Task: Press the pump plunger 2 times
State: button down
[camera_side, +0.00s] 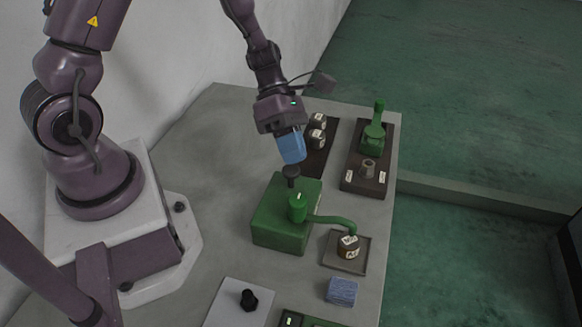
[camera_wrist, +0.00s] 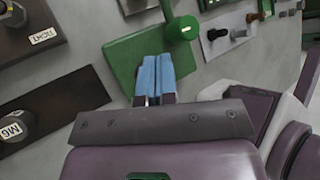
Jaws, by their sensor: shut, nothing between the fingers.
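The green pump body (camera_side: 280,228) stands on the grey table in the side view, with a round green post (camera_side: 298,209) and a curved spout (camera_side: 333,219) to the right. The black plunger knob (camera_side: 291,171) stands up at its back. My gripper (camera_side: 293,161) has its blue fingers shut, directly above the knob. The gap is very small, and I cannot tell whether they touch. In the wrist view the shut fingers (camera_wrist: 157,58) lie over the green pump body (camera_wrist: 123,52), and the plunger knob is hidden. The spout ends over a labelled brown jar (camera_side: 348,247).
The jar stands on a small tray (camera_side: 335,262). A blue sponge-like block (camera_side: 342,291) lies in front of it. A white plate with a black knob (camera_side: 249,299) is at the front. A dark board with a green device (camera_side: 373,137) and dark-board jars (camera_side: 317,138) stand behind.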

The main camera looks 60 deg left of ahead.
aim_at(291, 168)
jog(key=shift+r, duration=2.5)
jog(key=shift+s+a+f+m, duration=0.1)
jog(key=shift+s+f+m, duration=0.1)
jog(key=shift+m, duration=0.8)
jog(key=s+a+r+m+t+y, duration=0.2)
jog(key=r+m, duration=0.6)
jog(key=m, duration=0.4)
jog(key=s+a+r+m+t+y, duration=0.2)
jog(key=s+r+m+t+y, duration=0.2)
jog(key=s+r+m+y, duration=0.3)
notch_tip(291, 168, up, 2)
jog(key=s+m, duration=0.1)
jog(key=m, duration=0.4)
jog(key=shift+s, duration=0.3)
jog(key=shift+a+r, duration=0.1)
